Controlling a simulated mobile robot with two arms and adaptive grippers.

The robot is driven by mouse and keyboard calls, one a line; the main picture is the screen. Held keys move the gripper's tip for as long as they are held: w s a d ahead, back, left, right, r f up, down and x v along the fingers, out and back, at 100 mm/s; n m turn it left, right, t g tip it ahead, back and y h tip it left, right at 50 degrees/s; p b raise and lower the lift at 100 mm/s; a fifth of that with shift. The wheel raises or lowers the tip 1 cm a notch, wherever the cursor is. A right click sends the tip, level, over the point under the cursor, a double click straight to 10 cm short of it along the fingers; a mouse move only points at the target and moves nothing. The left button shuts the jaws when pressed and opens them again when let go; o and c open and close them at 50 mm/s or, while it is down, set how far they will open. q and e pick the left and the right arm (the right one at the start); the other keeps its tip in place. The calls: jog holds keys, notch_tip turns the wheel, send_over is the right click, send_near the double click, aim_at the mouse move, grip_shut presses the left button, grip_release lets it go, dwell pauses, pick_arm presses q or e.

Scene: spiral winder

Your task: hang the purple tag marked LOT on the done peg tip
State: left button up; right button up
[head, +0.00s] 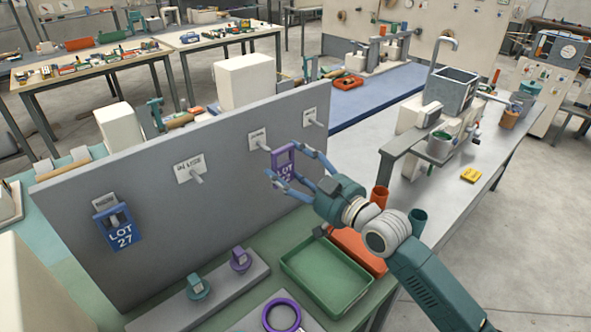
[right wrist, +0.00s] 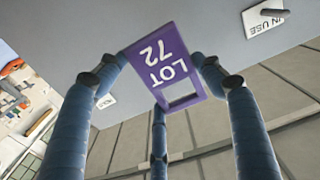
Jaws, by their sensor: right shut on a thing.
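The purple tag marked LOT 72 (head: 283,172) has a rectangular window at its top end. My right gripper (head: 287,172) is shut on it and holds it upright in front of the grey board. In the right wrist view the tag (right wrist: 163,62) sits between the fingertips (right wrist: 160,68), its writing upside down. The board's pegs have white labels; the third peg from the left (head: 262,147) is close to the tag, and I cannot tell whether they touch. The far right peg (head: 317,123) is bare. The two right labels are too small to read surely. My left gripper is out of view.
A blue LOT 27 tag (head: 119,228) hangs on the leftmost peg. The IN USE peg (head: 196,179) is bare. Below stand a green tray (head: 327,277), an orange tray (head: 357,250), a purple ring (head: 281,314) and a grey strip with two small fixtures.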

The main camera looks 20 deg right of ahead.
aim_at(262, 151)
jog(key=shift+w, duration=0.4)
jog(key=shift+w+a+f+b, duration=0.1)
jog(key=shift+w+a+b, duration=0.2)
jog(key=shift+w, duration=0.55)
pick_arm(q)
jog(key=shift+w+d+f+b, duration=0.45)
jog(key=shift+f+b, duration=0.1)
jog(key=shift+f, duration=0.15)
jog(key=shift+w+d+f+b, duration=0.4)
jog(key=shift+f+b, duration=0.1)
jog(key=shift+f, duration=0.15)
pick_arm(e)
jog(key=shift+w+a+f, duration=0.2)
jog(key=shift+w+a, duration=0.1)
jog(key=shift+w, duration=0.55)
jog(key=shift+w+a+f, duration=0.25)
jog(key=shift+w+a, duration=0.05)
jog(key=shift+w, duration=0.5)
jog(key=shift+w+a+f, duration=0.2)
jog(key=shift+w+a, duration=0.1)
jog(key=shift+w, duration=0.55)
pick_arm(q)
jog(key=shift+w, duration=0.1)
